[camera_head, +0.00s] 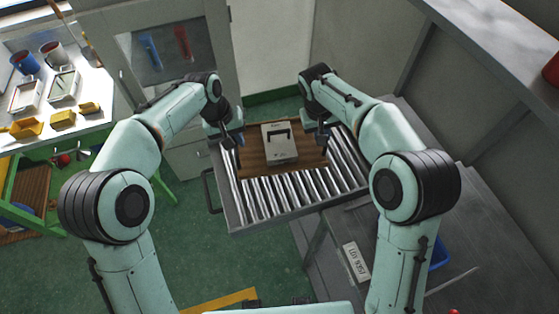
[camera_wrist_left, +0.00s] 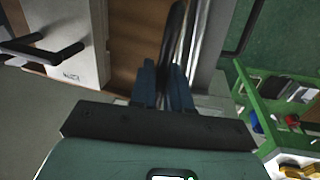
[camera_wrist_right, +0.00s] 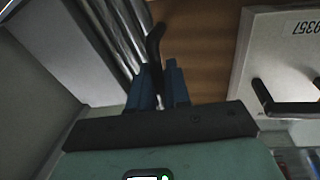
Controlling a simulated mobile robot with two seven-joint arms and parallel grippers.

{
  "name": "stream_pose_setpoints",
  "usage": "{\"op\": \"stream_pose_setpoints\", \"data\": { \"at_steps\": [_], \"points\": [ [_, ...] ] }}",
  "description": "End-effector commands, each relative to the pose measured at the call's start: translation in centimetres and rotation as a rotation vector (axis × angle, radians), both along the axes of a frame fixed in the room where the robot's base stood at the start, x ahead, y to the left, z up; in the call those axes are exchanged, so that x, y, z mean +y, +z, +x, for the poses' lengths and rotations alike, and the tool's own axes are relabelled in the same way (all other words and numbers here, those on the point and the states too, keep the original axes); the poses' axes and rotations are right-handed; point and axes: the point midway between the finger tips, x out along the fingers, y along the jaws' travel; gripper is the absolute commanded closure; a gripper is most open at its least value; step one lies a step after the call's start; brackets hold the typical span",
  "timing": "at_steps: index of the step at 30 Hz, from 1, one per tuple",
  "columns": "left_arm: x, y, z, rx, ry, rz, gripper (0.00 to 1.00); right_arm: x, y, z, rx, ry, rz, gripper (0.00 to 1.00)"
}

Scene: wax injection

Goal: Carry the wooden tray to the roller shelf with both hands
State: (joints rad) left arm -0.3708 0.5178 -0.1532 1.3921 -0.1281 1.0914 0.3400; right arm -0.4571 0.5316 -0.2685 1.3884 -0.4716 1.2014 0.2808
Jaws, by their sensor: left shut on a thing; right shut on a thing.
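The wooden tray (camera_head: 253,162) is over the far part of the roller shelf (camera_head: 275,198); I cannot tell whether it rests on the rollers or hangs just above them. A pale block with a black handle (camera_head: 280,146) sits on the tray. My left gripper (camera_head: 232,142) is at the tray's left end, its blue fingers (camera_wrist_left: 165,85) shut on a black handle (camera_wrist_left: 172,45). My right gripper (camera_head: 318,139) is at the right end, its blue fingers (camera_wrist_right: 160,85) shut on the other black handle (camera_wrist_right: 154,45). The tray's wood also shows in the right wrist view (camera_wrist_right: 205,50).
The near part of the roller shelf is bare. A grey cabinet (camera_head: 175,50) stands behind it. A white-topped green table (camera_head: 95,115) with cups and moulds is at the left. A grey worktop (camera_head: 440,225) with a blue bin (camera_head: 440,252) is at the right.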

Motion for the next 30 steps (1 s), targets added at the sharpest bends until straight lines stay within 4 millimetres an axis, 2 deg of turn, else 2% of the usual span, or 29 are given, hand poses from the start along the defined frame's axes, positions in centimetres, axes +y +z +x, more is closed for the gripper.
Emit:
{"op": "stream_pose_setpoints", "data": {
  "at_steps": [1, 17, 23, 30],
  "points": [
    [0.1, 0.7, 0.3, -0.007, 0.001, 0.001, 1.0, -0.1, 0.7, 0.3, -0.006, -0.001, -0.001, 1.0],
    [0.1, 0.2, 0.1, -0.003, 0.002, 0.0, 1.0, -0.1, 0.2, 0.1, -0.002, -0.001, -0.001, 1.0],
    [0.1, -0.7, -0.2, 0.003, 0.001, 0.001, 1.0, -0.1, -0.7, -0.2, 0.004, -0.001, -0.001, 1.0],
    [0.1, -2.6, -0.9, 0.017, 0.001, 0.0, 1.0, -0.1, -2.6, -0.9, 0.017, -0.001, -0.002, 1.0]
  ]
}}
